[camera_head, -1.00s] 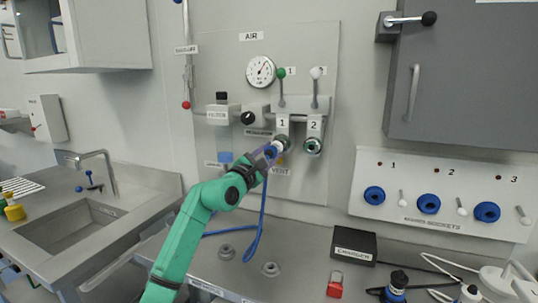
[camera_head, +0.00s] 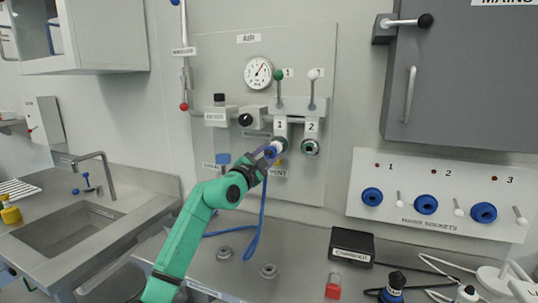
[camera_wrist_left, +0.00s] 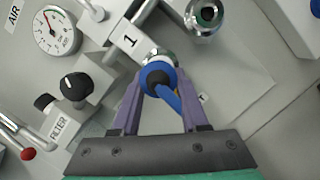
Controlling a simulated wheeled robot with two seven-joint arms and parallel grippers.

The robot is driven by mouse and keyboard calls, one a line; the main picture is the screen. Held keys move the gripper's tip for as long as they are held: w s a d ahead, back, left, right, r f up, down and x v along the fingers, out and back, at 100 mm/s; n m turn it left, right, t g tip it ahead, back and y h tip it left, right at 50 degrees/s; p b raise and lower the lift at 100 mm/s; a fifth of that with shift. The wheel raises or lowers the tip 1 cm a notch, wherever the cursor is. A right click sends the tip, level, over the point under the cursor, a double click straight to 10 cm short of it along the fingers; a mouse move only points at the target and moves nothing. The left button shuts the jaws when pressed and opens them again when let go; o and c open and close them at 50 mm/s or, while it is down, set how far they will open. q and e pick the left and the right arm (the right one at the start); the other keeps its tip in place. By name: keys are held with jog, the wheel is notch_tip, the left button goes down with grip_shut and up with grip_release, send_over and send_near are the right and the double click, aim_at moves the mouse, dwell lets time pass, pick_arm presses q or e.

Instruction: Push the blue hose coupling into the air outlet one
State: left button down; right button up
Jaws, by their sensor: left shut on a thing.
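The air panel (camera_head: 215,60) stands on the wall, with outlets labelled 1 and 2. My left gripper (camera_head: 273,150) is at outlet 1 and shut on the blue hose coupling. In the left wrist view the blue coupling (camera_wrist_left: 158,76) sits between the purple fingers of the gripper (camera_wrist_left: 158,95), in line with the metal ring of air outlet one (camera_wrist_left: 160,56). The coupling hides most of that outlet, and I cannot tell how deep it sits. The blue hose (camera_head: 262,212) hangs down from the gripper to the bench. My right gripper is not in view.
Outlet 2 (camera_head: 310,148) is empty, close to the right of outlet 1. Above are the green lever (camera_head: 278,76) and white lever (camera_head: 313,75). A regulator knob (camera_head: 245,120) is to the left. The charger (camera_head: 352,246) and red padlock (camera_head: 334,286) are on the bench.

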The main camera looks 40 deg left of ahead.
pick_arm(q)
jog(key=shift+w+a+r, duration=0.1)
jog(key=shift+w+a, duration=0.05)
jog(key=shift+w, duration=0.25)
dwell(0.5)
jog(key=c, duration=0.5)
grip_release()
jog(key=shift+o, duration=0.8)
jog(key=shift+w, duration=0.1)
jog(key=b+v, duration=0.6)
jog(key=v, duration=0.8)
jog(key=shift+s+f, duration=0.3)
